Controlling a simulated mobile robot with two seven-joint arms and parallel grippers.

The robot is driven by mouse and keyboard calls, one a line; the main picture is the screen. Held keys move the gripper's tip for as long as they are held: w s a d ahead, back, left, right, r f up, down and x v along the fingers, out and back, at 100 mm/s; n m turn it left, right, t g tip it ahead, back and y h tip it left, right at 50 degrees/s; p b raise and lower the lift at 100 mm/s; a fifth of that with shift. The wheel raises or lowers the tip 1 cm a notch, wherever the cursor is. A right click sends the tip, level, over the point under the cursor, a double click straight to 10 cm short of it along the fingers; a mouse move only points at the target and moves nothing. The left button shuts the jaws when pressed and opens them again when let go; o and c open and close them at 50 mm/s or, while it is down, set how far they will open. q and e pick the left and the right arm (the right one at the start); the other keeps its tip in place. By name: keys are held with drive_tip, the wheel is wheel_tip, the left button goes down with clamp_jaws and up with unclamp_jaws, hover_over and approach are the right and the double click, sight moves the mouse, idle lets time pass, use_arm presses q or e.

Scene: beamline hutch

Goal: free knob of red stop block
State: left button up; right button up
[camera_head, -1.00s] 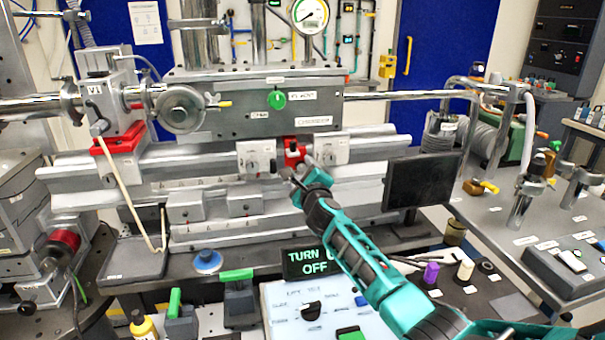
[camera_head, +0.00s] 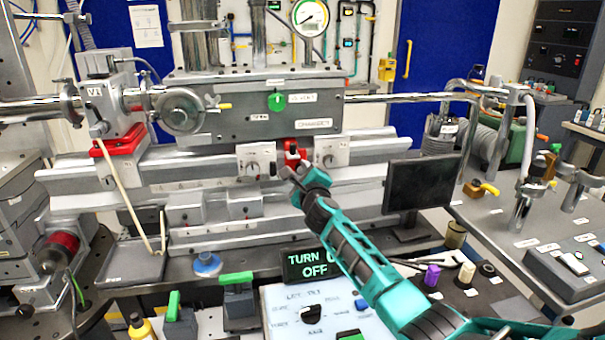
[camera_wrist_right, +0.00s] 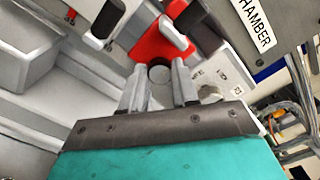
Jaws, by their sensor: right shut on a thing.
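The red stop block (camera_head: 293,151) sits on the grey rail under the chamber, between two white-grey blocks. It also shows in the right wrist view (camera_wrist_right: 158,42), with a dark part at its upper right. A round grey knob (camera_wrist_right: 160,74) is at the near face of the red block. My right gripper (camera_head: 292,172) is in front of and just below the block. In the right wrist view its two fingers (camera_wrist_right: 160,80) are on either side of the knob, shut on it. In the head view the knob is hidden by the fingers. My left gripper is not in view.
White-grey blocks stand close on the left (camera_head: 257,158) and right (camera_head: 331,151) of the red block. The chamber (camera_head: 255,107) is just above. A dark monitor (camera_head: 420,183) stands right of my forearm. A "TURN OFF" display (camera_head: 307,264) is below.

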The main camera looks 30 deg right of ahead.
clamp_jaws()
drive_tip(key=shift+n, duration=0.4)
drive_tip(key=shift+n+p, duration=0.65)
drive_tip(key=shift+n, duration=0.35)
drive_tip(key=n, duration=1)
drive_tip(key=shift+f+n, duration=0.1)
drive_tip(key=shift+n, duration=2.5)
